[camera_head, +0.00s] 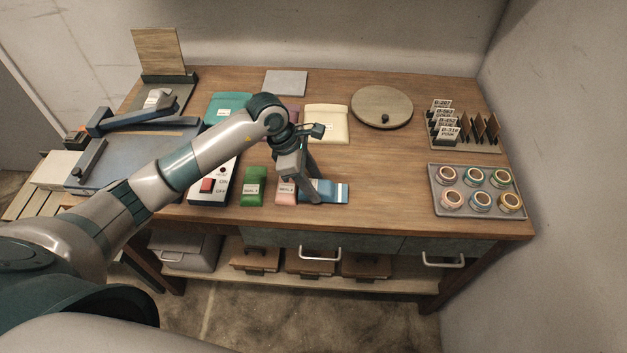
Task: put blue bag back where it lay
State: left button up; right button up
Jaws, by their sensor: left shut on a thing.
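The blue bag (335,191), with a pale stripe near its right end, is at the front middle of the wooden table. My left gripper (309,196) comes down over its left part and is shut on it. The fingers hide some of the bag. I cannot tell whether the bag touches the table or is slightly above it. A pink bag (285,192) is just left of the blue one, partly behind the gripper, and a green bag (254,188) is further left. My right gripper is not in view.
A switch box (209,188) and a blue-grey machine (130,150) stand to the left. Teal (226,104) and cream (327,122) pouches lie behind. A round turntable (382,106) is at the back; a tray (437,199) with several tape rolls is right. The table between bag and tray is clear.

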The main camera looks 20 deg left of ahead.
pick_arm(q)
jog(key=shift+f, duration=0.45)
jog(key=shift+f, duration=0.1)
jog(key=shift+f, duration=0.1)
jog(key=o, duration=1.1)
jog(key=shift+c, duration=0.2)
